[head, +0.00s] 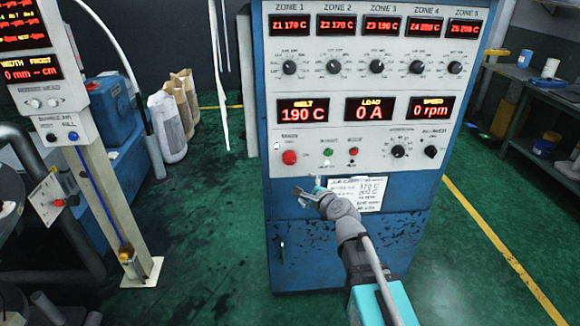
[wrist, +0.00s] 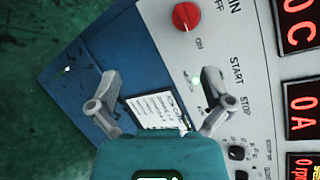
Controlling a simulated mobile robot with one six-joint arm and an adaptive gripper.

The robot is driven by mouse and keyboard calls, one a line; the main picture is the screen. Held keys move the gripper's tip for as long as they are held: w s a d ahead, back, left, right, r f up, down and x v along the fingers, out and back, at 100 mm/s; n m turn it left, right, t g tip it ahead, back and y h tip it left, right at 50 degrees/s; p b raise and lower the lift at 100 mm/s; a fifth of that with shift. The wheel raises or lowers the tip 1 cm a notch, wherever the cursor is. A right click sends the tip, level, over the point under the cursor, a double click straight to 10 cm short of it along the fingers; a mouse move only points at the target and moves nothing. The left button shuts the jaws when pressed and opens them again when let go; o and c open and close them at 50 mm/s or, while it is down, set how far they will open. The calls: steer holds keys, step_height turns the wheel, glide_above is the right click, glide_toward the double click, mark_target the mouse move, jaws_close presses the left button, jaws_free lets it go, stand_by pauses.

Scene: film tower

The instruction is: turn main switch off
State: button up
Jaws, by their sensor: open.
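The main switch is a round red knob (head: 289,157) at the lower left of the white control panel, under a small label. In the wrist view the knob (wrist: 186,16) sits at the top, with OFF and ON lettering beside it; its exact setting is hard to read. My gripper (head: 311,191) is in front of the cabinet's blue part, below and slightly right of the knob. In the wrist view its two fingers (wrist: 160,78) are spread wide with nothing between them, apart from the knob.
Green (head: 328,152) and red (head: 353,152) buttons sit right of the knob, near START and STOP lettering. A paper sheet (head: 357,194) is on the cabinet (head: 300,250) behind my arm. A post with a control box (head: 66,128) stands left. Green floor is open between them.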

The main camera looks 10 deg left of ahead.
mark_target(290, 161)
steer(key=a+m+t+h+b, duration=0.1)
steer(key=m+t, duration=0.1)
steer(key=m, duration=0.4)
steer(key=w+a+m+t+h+b, duration=0.1)
steer(key=a+m+t+h+b, duration=0.1)
steer(key=m, duration=0.4)
steer(key=w+a+f+m+t+h+b, duration=0.1)
steer(key=a+m+h, duration=0.1)
steer(key=m, duration=0.5)
steer(key=shift+w+t+b, duration=0.25)
steer(key=shift+t+b, duration=0.1)
steer(key=shift+t, duration=0.05)
steer(key=x, duration=1.3)
steer(key=shift+w+a, duration=0.15)
steer(key=shift+w, duration=0.25)
steer(key=c, duration=1.1)
steer(key=shift+o, duration=0.2)
